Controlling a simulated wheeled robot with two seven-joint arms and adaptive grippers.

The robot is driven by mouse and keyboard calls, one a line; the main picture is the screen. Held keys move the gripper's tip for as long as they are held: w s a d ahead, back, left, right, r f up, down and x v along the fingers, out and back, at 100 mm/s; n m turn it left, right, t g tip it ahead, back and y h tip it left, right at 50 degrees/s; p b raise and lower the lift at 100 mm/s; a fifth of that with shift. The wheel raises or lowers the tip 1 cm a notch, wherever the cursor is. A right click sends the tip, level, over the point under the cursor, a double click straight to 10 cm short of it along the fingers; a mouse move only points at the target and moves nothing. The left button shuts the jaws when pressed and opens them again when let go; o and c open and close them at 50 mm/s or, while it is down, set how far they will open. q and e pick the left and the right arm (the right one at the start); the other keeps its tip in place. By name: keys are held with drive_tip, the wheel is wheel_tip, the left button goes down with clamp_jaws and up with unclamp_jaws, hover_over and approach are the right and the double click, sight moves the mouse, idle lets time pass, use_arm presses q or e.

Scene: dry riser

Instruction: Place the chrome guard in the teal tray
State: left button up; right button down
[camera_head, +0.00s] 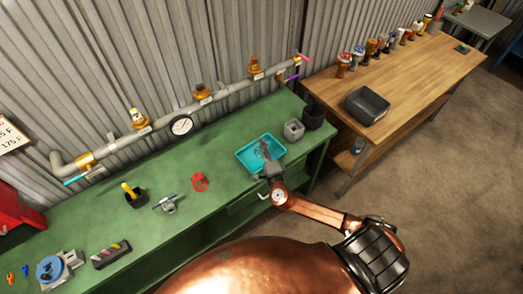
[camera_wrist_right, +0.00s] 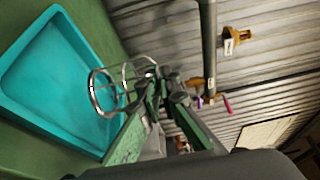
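The teal tray (camera_head: 243,153) lies on the green bench; its rim and floor also show at the left of the right wrist view (camera_wrist_right: 55,75). The chrome guard (camera_wrist_right: 103,92), a shiny wire cage with round rings, shows in the right wrist view beside and partly over the tray's edge. My right gripper (camera_wrist_right: 162,85) has its fingertips closed together on the guard's near side. In the head view the right gripper (camera_head: 265,155) is over the tray, and the guard is too small to make out clearly there. My left gripper is not in view.
A pipe with a gauge (camera_head: 181,126) runs behind.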

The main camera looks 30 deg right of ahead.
drive_tip(key=f, duration=0.1)
drive_tip(key=w+f+b, duration=0.1)
drive_tip(key=f, duration=0.3)
drive_tip(key=shift+w+d+f, duration=0.1)
drive_tip(key=shift+w+d, duration=0.2)
drive_tip(key=shift+d, duration=0.1)
drive_tip(key=c, duration=2.6)
unclamp_jaws()
drive_tip(key=shift+f, duration=0.1)
drive_tip(key=shift+c, duration=0.2)
drive_tip(key=o, duration=0.5)
